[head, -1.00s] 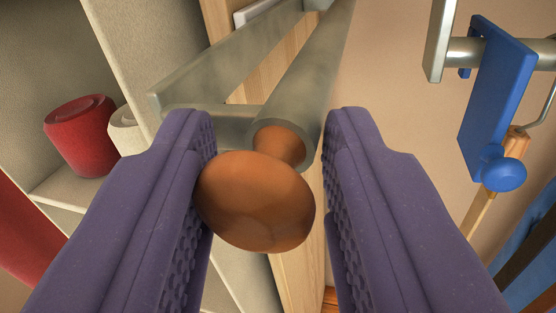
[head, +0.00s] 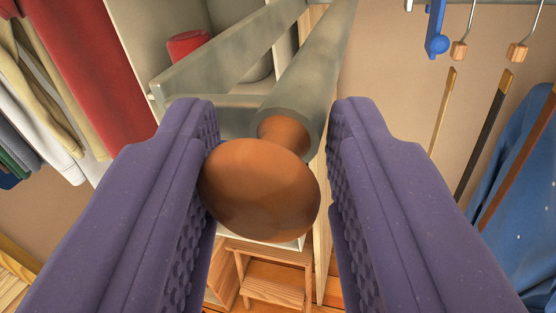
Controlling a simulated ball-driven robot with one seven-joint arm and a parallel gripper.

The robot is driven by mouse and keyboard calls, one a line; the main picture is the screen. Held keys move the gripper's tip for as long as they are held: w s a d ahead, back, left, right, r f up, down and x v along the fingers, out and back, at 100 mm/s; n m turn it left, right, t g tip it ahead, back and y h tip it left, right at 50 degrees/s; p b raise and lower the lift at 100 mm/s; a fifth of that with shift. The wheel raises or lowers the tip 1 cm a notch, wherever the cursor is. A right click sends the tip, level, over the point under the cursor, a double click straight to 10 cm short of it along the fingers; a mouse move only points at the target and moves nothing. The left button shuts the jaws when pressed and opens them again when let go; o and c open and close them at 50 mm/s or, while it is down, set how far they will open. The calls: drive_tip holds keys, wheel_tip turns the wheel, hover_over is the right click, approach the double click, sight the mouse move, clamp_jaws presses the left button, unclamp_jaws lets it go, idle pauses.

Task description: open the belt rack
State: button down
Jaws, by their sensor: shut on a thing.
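The belt rack is a grey metal slide with a round bar (head: 315,75) and a flat side rail (head: 225,50), running away from me toward the wooden cabinet. A round, glossy brown knob (head: 260,190) caps the bar's near end. My gripper (head: 270,120) has purple padded fingers on both sides of the knob and is shut on it. The left finger touches the knob's edge; a narrow gap seems to show at the right finger. The rack's far end is hidden behind its own bar and the cabinet edge.
Hanging clothes, including a red garment (head: 95,60), are at the left. A red canister (head: 187,45) sits on a shelf behind the rail. A blue hook (head: 436,30), hangers and belt-like strips hang at the right beside a blue garment (head: 520,200). A wooden step stool (head: 275,275) stands below.

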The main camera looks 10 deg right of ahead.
drive_tip(key=shift+a, duration=0.2)
drive_tip(key=c, duration=0.8)
unclamp_jaws()
drive_tip(key=shift+a, duration=0.1)
drive_tip(key=shift+c, duration=0.2)
drive_tip(key=shift+s, duration=0.2)
drive_tip(key=p+v, duration=0.1)
drive_tip(key=v, duration=0.6)
drive_tip(key=shift+s+p, duration=0.2)
drive_tip(key=shift+p, duration=0.15)
